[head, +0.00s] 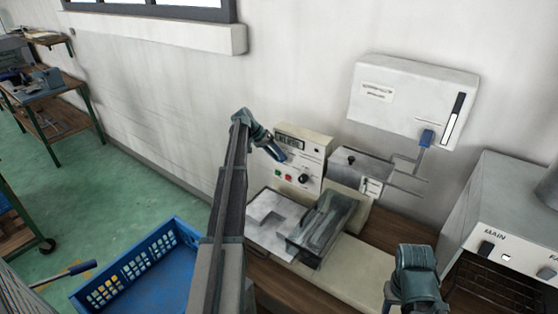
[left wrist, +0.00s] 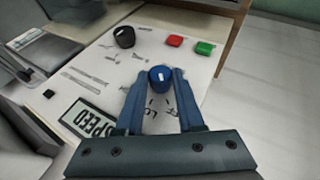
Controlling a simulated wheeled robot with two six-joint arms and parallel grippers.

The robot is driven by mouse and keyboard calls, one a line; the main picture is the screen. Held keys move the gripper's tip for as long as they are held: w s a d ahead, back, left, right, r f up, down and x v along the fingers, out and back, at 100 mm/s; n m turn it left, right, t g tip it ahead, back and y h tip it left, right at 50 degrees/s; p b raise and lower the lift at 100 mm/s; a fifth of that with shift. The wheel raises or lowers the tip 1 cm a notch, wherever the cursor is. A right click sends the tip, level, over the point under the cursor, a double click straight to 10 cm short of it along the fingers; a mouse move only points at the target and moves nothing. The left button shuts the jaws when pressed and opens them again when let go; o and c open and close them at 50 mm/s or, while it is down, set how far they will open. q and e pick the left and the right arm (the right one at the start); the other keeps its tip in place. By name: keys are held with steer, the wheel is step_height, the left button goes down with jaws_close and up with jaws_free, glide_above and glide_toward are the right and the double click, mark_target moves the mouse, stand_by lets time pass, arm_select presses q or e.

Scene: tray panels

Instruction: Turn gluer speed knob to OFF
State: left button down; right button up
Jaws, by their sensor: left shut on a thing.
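The control panel (head: 312,160) of the gluer is a cream box against the wall. My left gripper (left wrist: 160,82) is shut on this knob, one blue finger on each side. Small lettering beside the knob is partly hidden by the fingers. In the head view my left gripper (head: 274,150) is at the panel's left side and hides the knob. My right gripper's fingers are not seen.
A black knob (left wrist: 124,37), a red button (left wrist: 175,41) and a green button (left wrist: 205,48) are on the same panel. A blue crate (head: 150,250) stands at lower left, and a grey oven-like unit (head: 510,205) at right.

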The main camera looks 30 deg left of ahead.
arm_select(q)
steer(key=shift+a+f+h+b, duration=0.15)
steer(key=shift+f+h+b, duration=0.05)
steer(key=shift+h+b, duration=0.8)
steer(key=c, duration=0.5)
jaws_free()
steer(key=shift+r, duration=0.1)
steer(key=shift+p+v, duration=4.9)
steer(key=shift+v, duration=2)
